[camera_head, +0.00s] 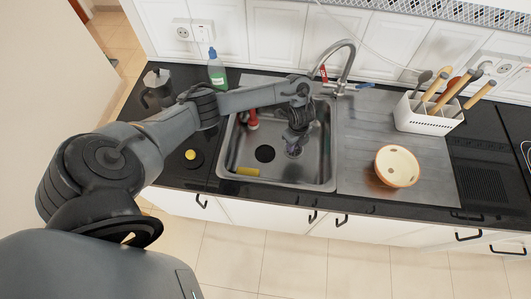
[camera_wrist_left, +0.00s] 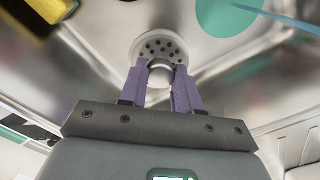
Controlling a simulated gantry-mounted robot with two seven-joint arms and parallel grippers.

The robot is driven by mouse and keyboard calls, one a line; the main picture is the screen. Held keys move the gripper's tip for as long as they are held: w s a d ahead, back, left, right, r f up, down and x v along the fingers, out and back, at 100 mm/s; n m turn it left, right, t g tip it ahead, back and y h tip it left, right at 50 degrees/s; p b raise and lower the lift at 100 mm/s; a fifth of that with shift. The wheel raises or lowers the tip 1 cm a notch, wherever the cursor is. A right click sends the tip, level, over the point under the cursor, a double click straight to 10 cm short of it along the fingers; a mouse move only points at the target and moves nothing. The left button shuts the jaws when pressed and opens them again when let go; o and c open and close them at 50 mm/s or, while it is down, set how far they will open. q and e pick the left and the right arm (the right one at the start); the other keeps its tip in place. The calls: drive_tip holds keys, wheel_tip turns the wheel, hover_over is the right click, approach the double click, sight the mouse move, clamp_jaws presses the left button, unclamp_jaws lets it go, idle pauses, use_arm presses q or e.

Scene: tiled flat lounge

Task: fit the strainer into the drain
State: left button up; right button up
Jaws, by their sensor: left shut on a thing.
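The strainer (camera_wrist_left: 160,47) is a round metal disc with dark holes and a knob. My left gripper (camera_wrist_left: 160,77) is shut on its knob, with one purple finger on each side. In the head view the left gripper (camera_head: 295,138) reaches down into the sink (camera_head: 332,170), and the strainer (camera_head: 293,151) shows small below it. The drain (camera_head: 264,153) is a dark round opening in the sink floor, to the left of the strainer. The strainer is apart from the drain. Its exact height above the floor is hard to tell. My right gripper is not in view.
A yellow sponge (camera_head: 247,171) lies near the drain, by the sink's front wall. A red-topped item (camera_head: 252,119) stands at the sink's back left. The faucet (camera_head: 345,62) arches behind. A bowl (camera_head: 397,166) and a white utensil holder (camera_head: 428,117) stand to the right.

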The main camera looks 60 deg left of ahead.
use_arm(q)
drive_tip(key=s+a+f+b, duration=0.1)
drive_tip(key=s+a+f, duration=0.1)
drive_tip(key=s+a+f+b, duration=0.1)
drive_tip(key=s+a+f, duration=0.1)
drive_tip(key=s+a, duration=0.1)
drive_tip(key=s+a+f, duration=0.2)
drive_tip(key=s, duration=0.1)
drive_tip(key=shift+a+f+b, duration=0.4)
wheel_tip(320, 180, down, 2)
drive_tip(key=shift+s+f+b, duration=0.1)
drive_tip(key=shift+f+b, duration=0.1)
drive_tip(key=shift+b, duration=0.2)
drive_tip(key=shift+f, duration=0.6)
drive_tip(key=o, duration=1)
drive_tip(key=shift+o, duration=0.2)
drive_tip(key=shift+f, duration=0.1)
drive_tip(key=shift+f, duration=0.2)
wheel_tip(320, 180, up, 11)
drive_tip(key=p, duration=0.3)
drive_tip(key=shift+a, duration=0.25)
